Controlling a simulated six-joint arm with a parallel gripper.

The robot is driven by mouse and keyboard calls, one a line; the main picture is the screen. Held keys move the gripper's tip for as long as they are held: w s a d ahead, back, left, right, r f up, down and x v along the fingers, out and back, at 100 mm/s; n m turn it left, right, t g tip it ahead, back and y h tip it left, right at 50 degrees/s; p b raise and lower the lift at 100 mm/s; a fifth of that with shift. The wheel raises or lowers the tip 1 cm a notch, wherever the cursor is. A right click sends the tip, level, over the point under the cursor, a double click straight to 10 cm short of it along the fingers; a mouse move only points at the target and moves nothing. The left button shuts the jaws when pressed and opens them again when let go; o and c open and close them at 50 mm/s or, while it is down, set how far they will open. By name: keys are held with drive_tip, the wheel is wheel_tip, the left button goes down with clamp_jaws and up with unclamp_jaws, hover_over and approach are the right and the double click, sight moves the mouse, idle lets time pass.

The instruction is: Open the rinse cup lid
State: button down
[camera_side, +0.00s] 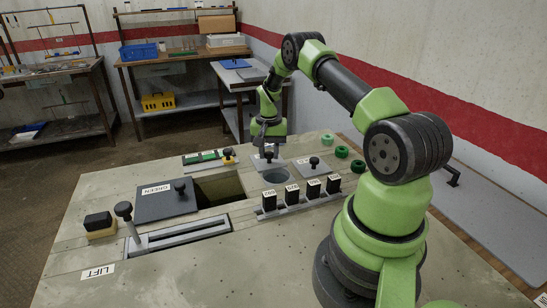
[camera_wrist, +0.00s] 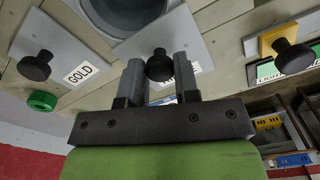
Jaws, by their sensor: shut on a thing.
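My gripper (camera_side: 268,148) points down at the far side of the bench and is shut on a black knob. In the wrist view the two grey fingers (camera_wrist: 160,68) stand on either side of that knob (camera_wrist: 159,66). The knob sits on a light grey lid plate (camera_side: 258,164), which also shows in the wrist view (camera_wrist: 200,50). Its label is mostly hidden behind the fingers. A round grey cup opening (camera_side: 276,175) lies beside the plate, largely uncovered; its rim shows at the top of the wrist view (camera_wrist: 118,32).
The GOLD plate (camera_side: 303,172) with its black knob is right of the cup. Several black upright handles (camera_side: 291,196) stand in front. A yellow piece with a black knob (camera_side: 228,156) is to the left. The GREEN lid (camera_side: 160,207) lies beside a dark square opening (camera_side: 218,188).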

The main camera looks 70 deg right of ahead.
drive_tip(key=shift+w+d, duration=0.4)
drive_tip(key=c, duration=0.8)
unclamp_jaws()
drive_tip(key=shift+c, duration=0.2)
wheel_tip(320, 180, up, 10)
